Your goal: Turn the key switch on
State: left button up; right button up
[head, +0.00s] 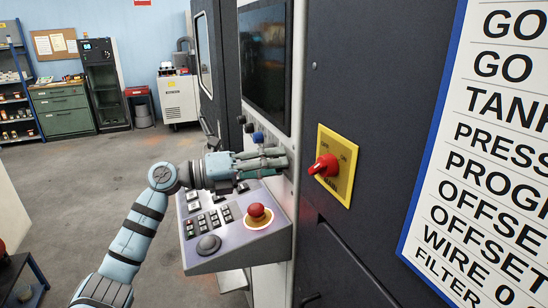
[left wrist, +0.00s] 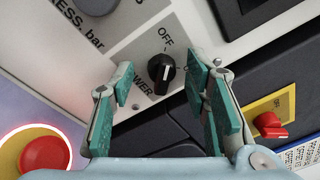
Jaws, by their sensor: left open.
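The key switch (left wrist: 161,73) is a black rotary knob with a white pointer line, on a light panel in the left wrist view. My left gripper (head: 278,158) reaches to the machine's front panel in the head view and hides the knob there. In the left wrist view its green-padded fingers (left wrist: 160,98) are open, one on each side of the knob, with gaps visible. My right gripper is not in view.
A sloped control console (head: 222,243) with a red mushroom button (head: 257,212) lies just below my left gripper. A red rotary switch (head: 323,167) on a yellow plate (head: 345,180) is to its right. A screen (head: 265,62) is above. Floor to the left is clear.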

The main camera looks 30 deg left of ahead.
pick_arm(q)
jog(key=shift+s+d, duration=0.1)
grip_shut()
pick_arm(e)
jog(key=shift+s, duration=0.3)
pick_arm(q)
jog(key=shift+m, duration=0.4)
jog(key=shift+d+m+y+b, duration=0.1)
jog(key=shift+m+y+b, duration=0.5)
jog(key=shift+m, duration=2.05)
jog(key=shift+a+m+y+b, duration=0.15)
jog(key=shift+m+b, duration=0.85)
jog(key=shift+m, duration=1.6)
jog(key=shift+d+m+y+b, duration=0.15)
jog(key=shift+m+y+b, duration=0.45)
jog(key=shift+m, duration=2.05)
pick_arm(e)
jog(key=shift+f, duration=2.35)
pick_arm(q)
jog(key=shift+h, duration=0.25)
